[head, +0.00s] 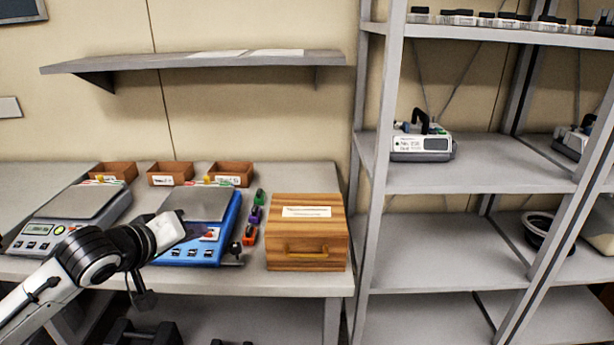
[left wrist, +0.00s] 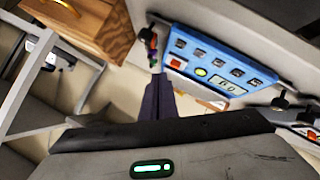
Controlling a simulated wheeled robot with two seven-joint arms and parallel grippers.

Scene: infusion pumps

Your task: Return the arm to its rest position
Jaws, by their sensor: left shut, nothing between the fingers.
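My left arm comes in from the lower left of the head view. Its gripper (head: 182,224) is above the workbench, in front of the blue scale (head: 195,249), and hides part of it. In the left wrist view the dark fingers (left wrist: 159,82) are shut together with nothing between them. The blue scale's front panel (left wrist: 220,72) shows beyond them, with buttons and a small display. My right gripper is in neither view.
A grey scale (head: 45,229) stands left of the blue one. A wooden box (head: 306,250) with a handle is to the right, with small coloured items between. Brown bins (head: 170,173) line the back. A metal rack (head: 455,170) holding a pump-like device (head: 422,147) stands right.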

